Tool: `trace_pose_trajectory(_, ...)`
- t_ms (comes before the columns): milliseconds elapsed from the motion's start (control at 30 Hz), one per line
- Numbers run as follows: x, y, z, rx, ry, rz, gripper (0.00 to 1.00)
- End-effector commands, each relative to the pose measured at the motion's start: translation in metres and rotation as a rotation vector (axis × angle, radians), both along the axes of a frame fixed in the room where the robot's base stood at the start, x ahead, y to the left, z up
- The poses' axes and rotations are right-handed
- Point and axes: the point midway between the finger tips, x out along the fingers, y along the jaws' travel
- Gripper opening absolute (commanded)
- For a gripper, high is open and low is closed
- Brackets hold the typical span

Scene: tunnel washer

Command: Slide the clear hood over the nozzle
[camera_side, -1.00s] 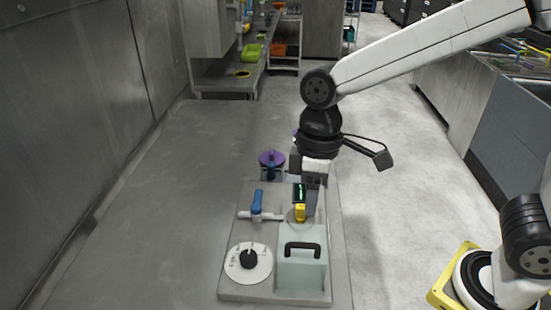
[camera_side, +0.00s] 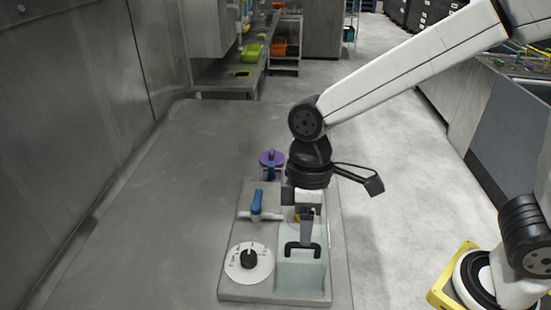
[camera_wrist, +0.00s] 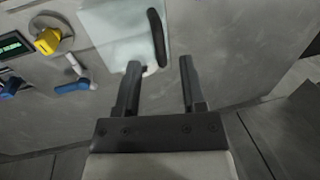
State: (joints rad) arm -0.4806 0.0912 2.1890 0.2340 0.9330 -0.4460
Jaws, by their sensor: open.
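The clear hood (camera_side: 300,280) is a pale see-through box with a black handle (camera_side: 318,252) on top, at the near right of the grey panel. In the wrist view the hood (camera_wrist: 115,30) and its handle (camera_wrist: 157,35) lie just beyond my fingertips. My gripper (camera_side: 306,240) is open and empty, pointing down above the handle; I cannot tell if it touches. A yellow piece on a round grey base shows in the wrist view (camera_wrist: 47,40), beside the hood; it may be the nozzle. In the side view my gripper mostly hides it.
A white dial with a black knob (camera_side: 249,260) sits left of the hood. A blue-handled valve (camera_side: 257,203) and a purple wheel (camera_side: 271,159) stand farther back. A small display (camera_wrist: 12,46) is near the yellow piece.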

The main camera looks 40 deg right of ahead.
Motion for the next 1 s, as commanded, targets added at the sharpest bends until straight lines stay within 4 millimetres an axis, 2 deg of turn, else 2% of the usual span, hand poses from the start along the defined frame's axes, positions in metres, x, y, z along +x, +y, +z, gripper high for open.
trace_pose_trajectory(200,-0.003,0.003,-0.02,-0.001,0.001,0.0,0.53)
trace_pose_trajectory(567,-0.003,0.003,-0.025,-0.001,-0.001,-0.001,0.53)
trace_pose_trajectory(600,-0.003,0.003,-0.025,-0.001,-0.001,-0.001,0.49)
trace_pose_trajectory(667,-0.003,0.003,-0.025,-0.001,-0.001,-0.001,0.3)
trace_pose_trajectory(700,-0.003,0.003,-0.025,-0.001,-0.001,-0.001,0.18)
trace_pose_trajectory(767,-0.003,0.003,-0.025,-0.001,-0.001,-0.001,0.0)
trace_pose_trajectory(1000,-0.003,0.003,-0.025,0.0,-0.001,-0.001,0.0)
